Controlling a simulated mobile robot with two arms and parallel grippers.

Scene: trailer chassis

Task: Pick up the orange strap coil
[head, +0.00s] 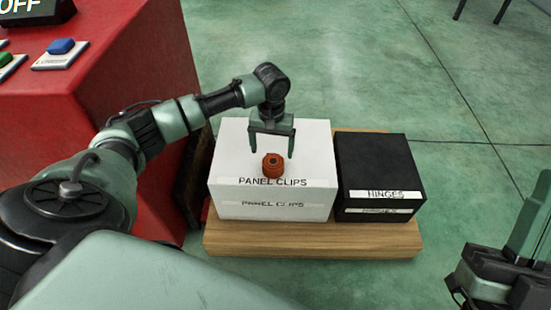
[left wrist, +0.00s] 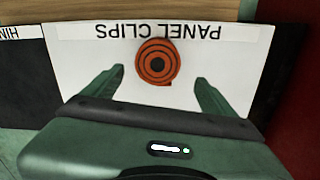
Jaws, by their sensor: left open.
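The orange strap coil (head: 272,166) is a small round roll with a dark centre. It sits on top of the white box labelled PANEL CLIPS (head: 231,206), close to the label on its top face. My left gripper (head: 271,152) is open and points down above the white box, just behind the coil in the head view. In the left wrist view the coil (left wrist: 157,62) lies beyond the open fingertips (left wrist: 159,76), roughly centred between them. Nothing is between the fingers that I can see. Part of my right gripper (head: 490,285) shows at the lower right of the head view; its fingertips are unclear.
A black box labelled HINGES (head: 377,165) stands beside the white box on the right. Both rest on a wooden board (head: 300,238). A red console (head: 130,75) with buttons (head: 60,47) is at the left. Green floor (head: 330,60) is clear behind the boxes.

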